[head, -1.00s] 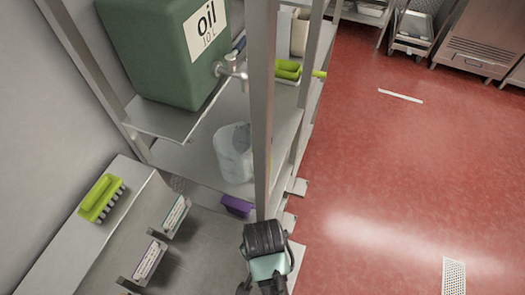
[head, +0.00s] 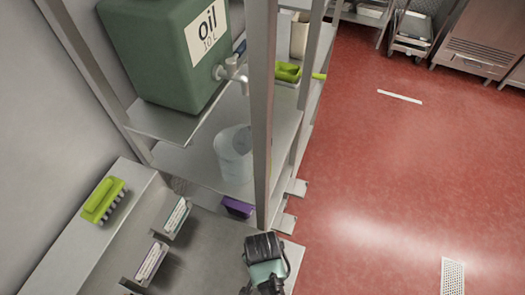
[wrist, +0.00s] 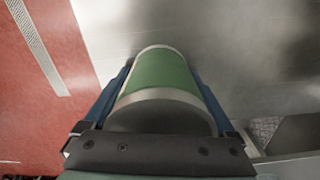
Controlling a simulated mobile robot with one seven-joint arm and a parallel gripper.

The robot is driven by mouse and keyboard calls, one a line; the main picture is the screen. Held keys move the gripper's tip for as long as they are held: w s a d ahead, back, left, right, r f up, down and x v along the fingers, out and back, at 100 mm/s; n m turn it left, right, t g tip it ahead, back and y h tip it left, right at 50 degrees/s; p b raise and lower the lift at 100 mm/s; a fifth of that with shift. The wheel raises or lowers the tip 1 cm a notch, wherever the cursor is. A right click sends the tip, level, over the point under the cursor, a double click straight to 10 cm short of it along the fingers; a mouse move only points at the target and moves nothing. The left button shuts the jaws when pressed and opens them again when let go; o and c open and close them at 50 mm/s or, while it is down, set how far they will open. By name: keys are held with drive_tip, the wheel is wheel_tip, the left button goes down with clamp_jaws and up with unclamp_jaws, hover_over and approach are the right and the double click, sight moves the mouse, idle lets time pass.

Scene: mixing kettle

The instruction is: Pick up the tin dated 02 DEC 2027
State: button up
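A tin (wrist: 163,78) with a green band and pale metal rims fills the middle of the wrist view. The blue fingers of my gripper (wrist: 161,70) lie along both its sides and appear to touch it, with no clear gap. No date can be read on the part of the tin that shows. In the head view my arm's end is at the bottom, beside the shelf post, and the fingers and the tin are hidden there.
A shelf post (head: 262,120) stands close by my arm. A green oil container (head: 150,60) with a tap, a clear tub (head: 234,155) and a purple item (head: 238,207) are on the shelving. A green brush (head: 102,198) lies on the left ledge. Red floor (head: 400,170) is open at right.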

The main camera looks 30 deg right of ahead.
clamp_jaws()
drive_tip(key=shift+r, duration=0.2)
